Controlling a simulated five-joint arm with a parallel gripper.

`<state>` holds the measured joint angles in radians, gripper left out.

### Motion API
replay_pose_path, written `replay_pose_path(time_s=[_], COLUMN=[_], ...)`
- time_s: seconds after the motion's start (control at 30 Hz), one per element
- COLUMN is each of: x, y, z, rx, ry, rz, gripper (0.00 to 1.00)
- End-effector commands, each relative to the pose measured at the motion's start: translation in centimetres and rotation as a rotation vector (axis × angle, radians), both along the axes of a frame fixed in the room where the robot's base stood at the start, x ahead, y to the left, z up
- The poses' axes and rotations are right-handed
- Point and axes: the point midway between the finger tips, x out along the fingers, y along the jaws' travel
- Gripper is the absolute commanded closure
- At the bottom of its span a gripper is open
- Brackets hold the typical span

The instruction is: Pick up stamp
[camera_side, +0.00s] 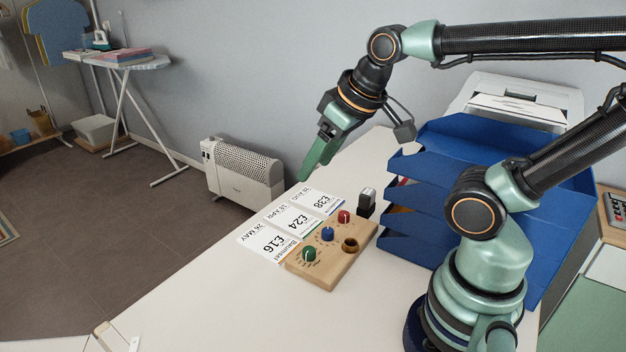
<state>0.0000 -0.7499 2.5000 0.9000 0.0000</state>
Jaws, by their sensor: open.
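The stamp (366,202) looks to be the small dark upright block with a grey top on the white table (215,285). It stands just behind the far right corner of a wooden board, left of the blue trays. My gripper (306,172) hangs above the table to the upper left of the stamp, with its green fingers tilted down and left. It is open with nothing in it, and clear of the stamp. The fingers overlap from this side, so the gap between them is hard to see.
The wooden board (318,268) carries red, blue and green knobs and a round brown piece. Several price cards (268,241) lie along its left side. Blue stacked trays (455,135) rise close on the right, before a white printer (520,95). The table's front left is clear.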

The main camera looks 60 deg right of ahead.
Motion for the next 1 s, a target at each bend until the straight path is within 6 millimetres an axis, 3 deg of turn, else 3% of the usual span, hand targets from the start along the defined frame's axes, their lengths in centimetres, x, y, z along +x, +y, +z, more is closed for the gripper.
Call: replay_pose_path(time_s=[0.07,0.1,0.4,0.53,0.67,1.0], x=[0.0,0.0,0.0,0.6,1.9,4.1], y=[0.0,0.0,-0.1,-1.3,-4.3,-15.7], z=[0.0,0.0,0.0,-0.1,-0.5,-4.2], rx=[0.000,0.000,0.002,0.023,0.076,0.250], ry=[0.000,0.000,0.002,0.031,0.097,0.274], rz=[0.000,0.000,-0.006,-0.087,-0.286,-0.963], gripper=[0.34,0.25,0.25,0.25,0.25,0.25])
